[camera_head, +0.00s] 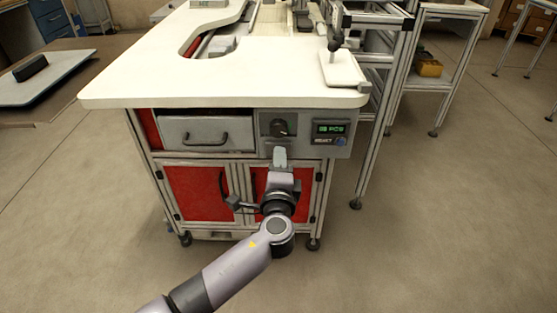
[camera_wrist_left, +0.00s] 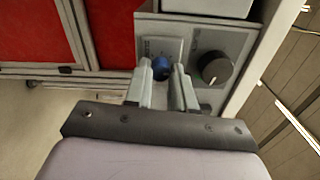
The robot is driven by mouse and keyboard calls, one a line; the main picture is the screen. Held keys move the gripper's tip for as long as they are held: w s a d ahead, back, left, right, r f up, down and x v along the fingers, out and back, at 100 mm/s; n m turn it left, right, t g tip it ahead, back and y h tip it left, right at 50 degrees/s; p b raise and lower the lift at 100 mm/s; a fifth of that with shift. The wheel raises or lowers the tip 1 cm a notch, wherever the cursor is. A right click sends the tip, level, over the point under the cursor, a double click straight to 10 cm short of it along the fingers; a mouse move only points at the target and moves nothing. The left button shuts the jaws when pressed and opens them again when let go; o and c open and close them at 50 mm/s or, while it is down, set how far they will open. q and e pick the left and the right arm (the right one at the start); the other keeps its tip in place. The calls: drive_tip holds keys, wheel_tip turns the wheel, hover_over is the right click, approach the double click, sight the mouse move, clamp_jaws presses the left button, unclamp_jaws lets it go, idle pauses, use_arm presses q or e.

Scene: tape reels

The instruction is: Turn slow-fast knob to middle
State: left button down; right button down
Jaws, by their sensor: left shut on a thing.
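The control panel (camera_head: 262,146) on the cabinet's front carries a black knob (camera_head: 279,128). The black knob also shows in the wrist view (camera_wrist_left: 214,68), beside a smaller blue knob (camera_wrist_left: 162,67). My left gripper (camera_head: 280,157) is at the panel's lower edge, below the black knob. In the wrist view the fingertips (camera_wrist_left: 161,74) are on either side of the blue knob and shut on it. In the head view the gripper hides this blue knob. The labels around the knobs are too small to read. My right gripper is out of view.
A display box (camera_head: 330,130) with green digits and its own blue knob (camera_head: 341,141) is right of the panel. A grey drawer (camera_head: 206,132) is to the left, red doors (camera_head: 200,193) below. The white tabletop (camera_head: 220,86) overhangs the panel.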

use_arm(q)
drive_tip(key=shift+m, duration=0.4)
drive_tip(key=c, duration=0.9)
unclamp_jaws()
drive_tip(key=shift+c, duration=0.2)
drive_tip(key=shift+s, duration=0.1)
drive_tip(key=s, duration=0.7)
drive_tip(key=shift+d, duration=0.25)
drive_tip(key=shift+a, duration=0.15)
